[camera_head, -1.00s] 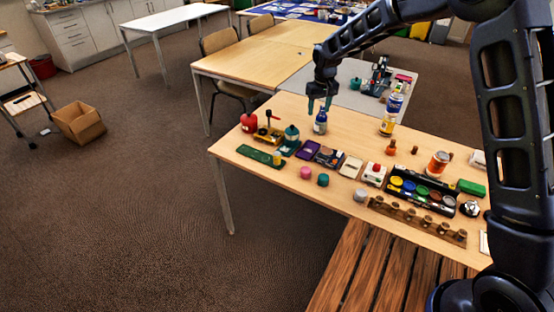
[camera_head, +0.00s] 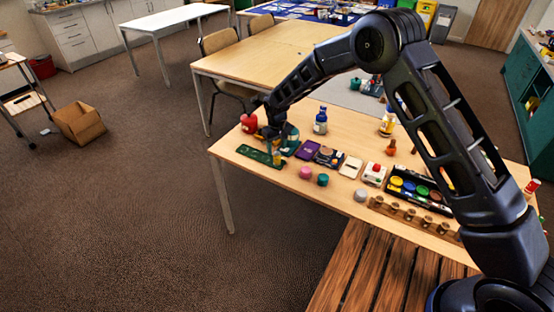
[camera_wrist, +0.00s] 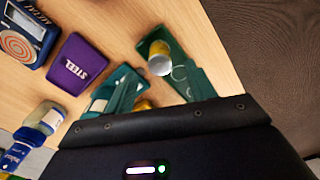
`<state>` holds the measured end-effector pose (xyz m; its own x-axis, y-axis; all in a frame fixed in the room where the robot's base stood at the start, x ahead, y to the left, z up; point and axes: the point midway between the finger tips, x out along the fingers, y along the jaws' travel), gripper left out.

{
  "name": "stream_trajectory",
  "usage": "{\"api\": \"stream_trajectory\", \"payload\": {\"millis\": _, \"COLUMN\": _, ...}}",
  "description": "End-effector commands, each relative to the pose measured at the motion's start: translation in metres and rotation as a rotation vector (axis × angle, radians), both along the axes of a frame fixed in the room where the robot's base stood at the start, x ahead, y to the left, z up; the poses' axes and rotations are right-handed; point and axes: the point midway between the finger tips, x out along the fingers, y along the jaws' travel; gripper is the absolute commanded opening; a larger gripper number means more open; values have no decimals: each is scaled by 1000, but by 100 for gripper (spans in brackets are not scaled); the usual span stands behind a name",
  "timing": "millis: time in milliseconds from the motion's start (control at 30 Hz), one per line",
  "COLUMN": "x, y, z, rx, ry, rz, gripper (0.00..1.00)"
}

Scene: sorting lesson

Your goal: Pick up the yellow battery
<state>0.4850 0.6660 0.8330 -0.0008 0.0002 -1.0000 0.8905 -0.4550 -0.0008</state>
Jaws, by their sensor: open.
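The yellow battery (camera_wrist: 159,49), a short cylinder with a silver end, stands on a green board (camera_wrist: 177,43) in the wrist view. The battery is apart from both fingers.
A purple tin (camera_wrist: 76,67) and a blue-framed device with an orange target (camera_wrist: 22,40) lie beside the board. A blue-capped bottle (camera_head: 320,121) and a red container (camera_head: 249,123) stand nearby.

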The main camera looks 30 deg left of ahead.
Motion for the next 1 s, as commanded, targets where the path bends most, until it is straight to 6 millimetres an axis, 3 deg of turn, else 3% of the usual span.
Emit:
{"api": "stream_trajectory", "payload": {"millis": 267, "x": 0, "y": 0, "z": -19, "rx": 0, "ry": 0, "rz": 1, "gripper": 55}}
{"api": "stream_trajectory", "payload": {"millis": 600, "x": -1, "y": -1, "z": -61, "rx": -1, "ry": 0, "rz": 1, "gripper": 55}}
{"api": "stream_trajectory", "payload": {"millis": 833, "x": 0, "y": -1, "z": -63, "rx": 0, "ry": 0, "rz": 1, "gripper": 55}}
{"api": "stream_trajectory", "payload": {"millis": 867, "x": 0, "y": -1, "z": -63, "rx": 0, "ry": 0, "rz": 1, "gripper": 53}}
{"api": "stream_trajectory", "payload": {"millis": 1000, "x": 0, "y": -1, "z": -63, "rx": 0, "ry": 0, "rz": 1, "gripper": 26}}
